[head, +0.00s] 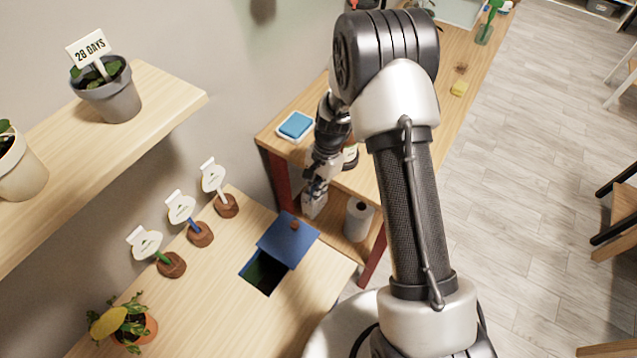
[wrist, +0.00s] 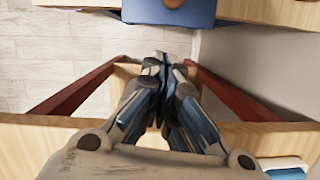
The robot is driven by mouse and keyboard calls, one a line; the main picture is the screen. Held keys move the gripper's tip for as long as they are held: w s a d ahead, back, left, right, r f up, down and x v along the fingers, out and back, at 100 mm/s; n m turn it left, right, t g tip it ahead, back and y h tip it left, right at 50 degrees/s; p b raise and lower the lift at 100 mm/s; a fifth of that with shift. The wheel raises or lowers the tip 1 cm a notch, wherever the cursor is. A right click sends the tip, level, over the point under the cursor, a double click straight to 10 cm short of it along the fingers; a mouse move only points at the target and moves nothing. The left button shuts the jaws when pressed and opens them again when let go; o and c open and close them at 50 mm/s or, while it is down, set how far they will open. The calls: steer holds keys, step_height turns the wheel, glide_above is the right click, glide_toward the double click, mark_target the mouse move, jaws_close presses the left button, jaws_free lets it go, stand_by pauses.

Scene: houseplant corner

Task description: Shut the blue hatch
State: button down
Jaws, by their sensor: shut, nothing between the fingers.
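The blue hatch (head: 291,238) is a blue panel with a brown knob (head: 295,226) at the end of a light wooden bench. Beside it a dark square opening (head: 264,273) in the bench top is uncovered, with something green inside. I cannot tell whether the panel lies flat or is tilted. My gripper (head: 314,207) is shut and empty, just beyond the hatch and apart from it. In the wrist view the hatch (wrist: 150,12) shows at the top edge with its knob (wrist: 173,3), ahead of my closed fingertips (wrist: 162,62).
Several label signs on brown bases (head: 200,234) stand along the bench's wall side. A potted plant (head: 135,327) is at the near left. A second table with a blue-topped box (head: 295,126) is behind my gripper. A white roll (head: 358,219) stands on its lower shelf.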

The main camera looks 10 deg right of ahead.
steer(key=shift+s+a+f+b, duration=0.35)
steer(key=shift+s+a+f, duration=0.35)
steer(key=shift+a+f, duration=0.25)
steer(key=shift+s+a+f+b, duration=0.35)
steer(key=shift+s+a+f, duration=0.35)
steer(key=shift+a+f, duration=0.25)
steer(key=shift+r, duration=0.1)
glide_above(280, 251)
steer(key=shift+w+d, duration=0.25)
steer(key=shift+d, duration=0.2)
steer(key=shift+w+d, duration=0.1)
